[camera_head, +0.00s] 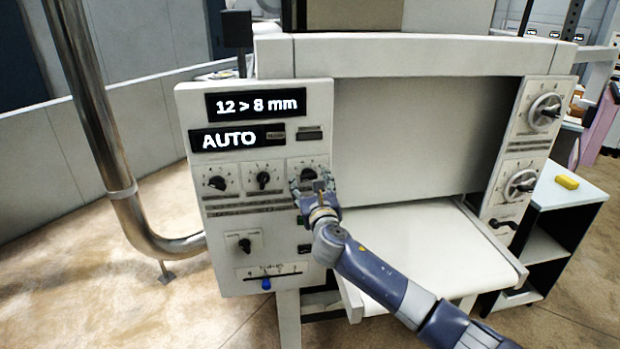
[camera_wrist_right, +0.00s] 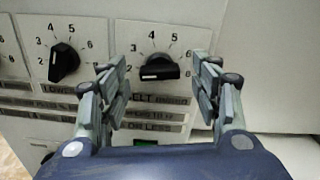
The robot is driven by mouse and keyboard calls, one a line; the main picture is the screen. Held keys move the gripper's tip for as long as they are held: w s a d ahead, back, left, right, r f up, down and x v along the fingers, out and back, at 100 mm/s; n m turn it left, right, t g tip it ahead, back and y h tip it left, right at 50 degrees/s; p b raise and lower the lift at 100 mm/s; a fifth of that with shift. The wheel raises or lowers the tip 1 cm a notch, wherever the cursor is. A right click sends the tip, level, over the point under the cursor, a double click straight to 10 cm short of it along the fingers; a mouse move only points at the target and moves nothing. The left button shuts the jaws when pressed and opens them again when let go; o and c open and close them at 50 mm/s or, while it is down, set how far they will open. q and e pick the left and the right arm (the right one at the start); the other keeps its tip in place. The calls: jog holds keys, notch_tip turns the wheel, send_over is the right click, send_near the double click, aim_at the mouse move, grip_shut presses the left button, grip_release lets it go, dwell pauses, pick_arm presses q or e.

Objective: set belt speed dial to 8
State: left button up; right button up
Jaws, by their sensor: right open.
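The belt speed dial (camera_wrist_right: 158,70) is a black bar knob on a white plate, in the middle of the right wrist view. Its bar lies about level, with a pale mark toward its left end, near the 2 side of the scale. The label below begins "ELT", its start hidden by a finger. The dial is the rightmost of three in the panel's upper row (camera_head: 309,174) in the head view, partly covered. My right gripper (camera_head: 313,190) is open in front of it. Its fingers (camera_wrist_right: 162,88) stand left and right of the knob, apart from it. The left gripper is not in view.
A similar dial (camera_wrist_right: 64,62) sits close to the left finger. The control panel (camera_head: 225,270) also carries a display (camera_head: 256,104) reading "12 > 8 mm", an AUTO display (camera_head: 226,139) and a blue slider (camera_head: 266,284). A white belt table (camera_head: 430,245) lies under my right arm.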

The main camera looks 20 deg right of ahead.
jog(key=shift+w, duration=0.65)
jog(key=c, duration=1.1)
jog(key=shift+o, duration=0.2)
